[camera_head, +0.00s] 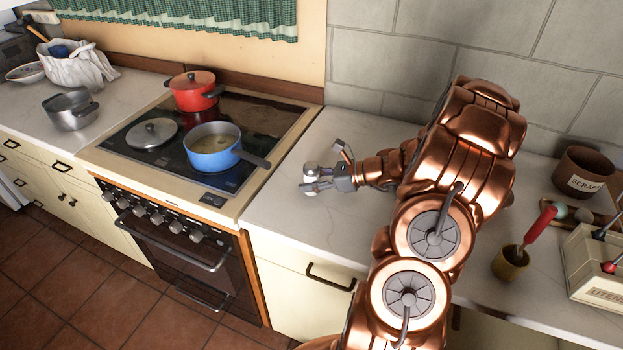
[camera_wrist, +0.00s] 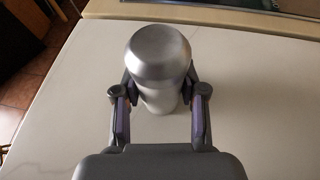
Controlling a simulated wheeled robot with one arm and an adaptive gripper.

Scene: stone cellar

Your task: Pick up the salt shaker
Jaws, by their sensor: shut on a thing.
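The salt shaker (camera_wrist: 158,60) is a silver metal cylinder with a rounded, wider cap. In the wrist view it stands upright between the two fingers of my gripper (camera_wrist: 160,105), which are shut on its sides. In the head view the shaker (camera_head: 311,172) is small and sits at the end of my arm, over the pale countertop (camera_head: 290,215) right of the stove. My gripper (camera_head: 317,181) reaches it from the right. I cannot tell whether the shaker's base touches the counter.
The stove (camera_head: 255,118) holds a blue pot (camera_head: 212,150) with its handle toward the counter, a red pot (camera_head: 194,92) and a lid (camera_head: 152,133). At right are a scrap pot (camera_head: 583,172), a small brown cup (camera_head: 510,264) and a utensil box (camera_head: 596,265). Counter around the shaker is clear.

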